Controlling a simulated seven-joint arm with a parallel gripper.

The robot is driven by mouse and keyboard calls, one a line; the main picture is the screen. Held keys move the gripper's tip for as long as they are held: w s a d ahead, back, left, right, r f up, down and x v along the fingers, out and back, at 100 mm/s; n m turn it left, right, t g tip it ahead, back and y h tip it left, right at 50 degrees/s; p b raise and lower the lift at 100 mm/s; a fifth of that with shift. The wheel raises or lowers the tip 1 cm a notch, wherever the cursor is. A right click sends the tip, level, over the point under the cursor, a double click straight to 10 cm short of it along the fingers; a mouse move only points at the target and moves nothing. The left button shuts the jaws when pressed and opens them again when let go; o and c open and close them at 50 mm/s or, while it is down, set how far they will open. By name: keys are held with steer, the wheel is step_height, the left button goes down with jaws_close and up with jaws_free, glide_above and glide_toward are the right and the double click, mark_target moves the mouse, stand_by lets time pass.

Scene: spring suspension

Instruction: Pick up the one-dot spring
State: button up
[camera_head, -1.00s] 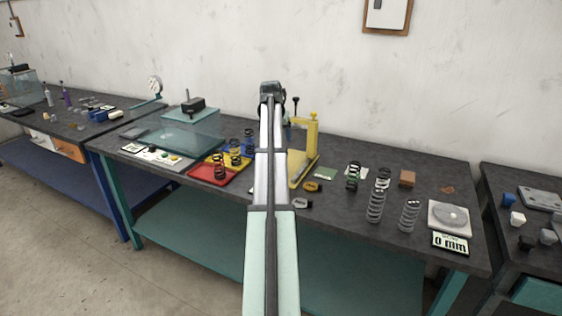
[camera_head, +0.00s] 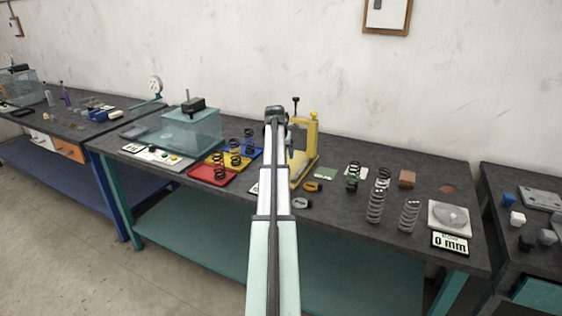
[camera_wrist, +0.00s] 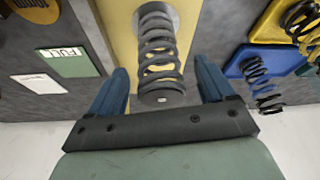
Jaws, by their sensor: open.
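In the wrist view a dark coil spring (camera_wrist: 158,60) stands on a yellow base (camera_wrist: 118,30). Its near end cap shows one small light dot. My gripper (camera_wrist: 163,84) is open, with one blue finger on each side of the spring's near end and a visible gap on both sides. In the head view my own arm covers most of the gripper and hides this spring; the yellow stand (camera_head: 311,138) shows just right of the arm.
Coloured trays with dark springs, including a red tray (camera_head: 203,180), lie left of the arm. Tall grey springs (camera_head: 375,206) and a scale (camera_head: 462,216) stand at the right. A clear tank (camera_head: 195,140) stands at the left back. A green card (camera_wrist: 75,62) lies beside the yellow base.

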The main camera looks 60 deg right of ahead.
steer(key=x, duration=0.3)
steer(key=shift+f, duration=0.1)
steer(key=shift+c, duration=0.3)
steer(key=c, duration=1.2)
steer(key=shift+o, duration=0.2)
